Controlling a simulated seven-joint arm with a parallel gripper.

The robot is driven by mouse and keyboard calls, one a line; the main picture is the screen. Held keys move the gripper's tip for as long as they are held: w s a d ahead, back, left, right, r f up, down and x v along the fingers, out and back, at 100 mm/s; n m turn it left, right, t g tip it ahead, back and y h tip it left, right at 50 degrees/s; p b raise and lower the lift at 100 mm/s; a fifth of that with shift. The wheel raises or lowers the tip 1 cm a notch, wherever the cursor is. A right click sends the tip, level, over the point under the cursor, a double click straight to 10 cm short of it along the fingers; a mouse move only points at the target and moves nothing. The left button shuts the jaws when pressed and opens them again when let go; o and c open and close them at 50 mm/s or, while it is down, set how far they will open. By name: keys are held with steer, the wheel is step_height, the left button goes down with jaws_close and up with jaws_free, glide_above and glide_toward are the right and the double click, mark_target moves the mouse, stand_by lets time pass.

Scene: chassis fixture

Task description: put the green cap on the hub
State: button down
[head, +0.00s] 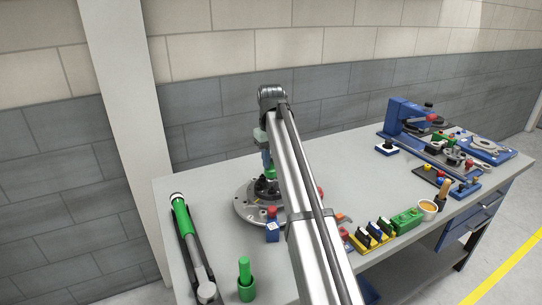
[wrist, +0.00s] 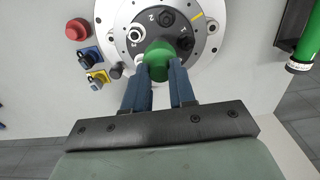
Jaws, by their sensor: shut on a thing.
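My gripper (wrist: 160,74) is shut on the green cap (wrist: 158,52), its two blue fingers on either side of it. In the wrist view the cap is over the middle of a round grey plate (wrist: 202,46) with a dark numbered hub (wrist: 133,20) and black posts. The cap hides what is right under it, so I cannot tell whether it touches the hub. In the head view the cap (head: 270,174) shows small over the plate (head: 247,212), and my arm covers the plate's right side.
Yellow and green blocks (head: 407,221) and a blue fixture (head: 405,117) are at right.

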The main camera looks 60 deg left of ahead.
mark_target(271, 163)
steer(key=shift+f, duration=0.35)
steer(key=shift+f, duration=0.4)
steer(key=shift+f, duration=0.8)
stand_by(1.4)
steer(key=c, duration=1.2)
jaws_free()
steer(key=shift+c, duration=0.2)
steer(key=shift+r, duration=0.2)
steer(key=shift+r, duration=1.35)
steer(key=shift+o, duration=0.2)
steer(key=o, duration=0.5)
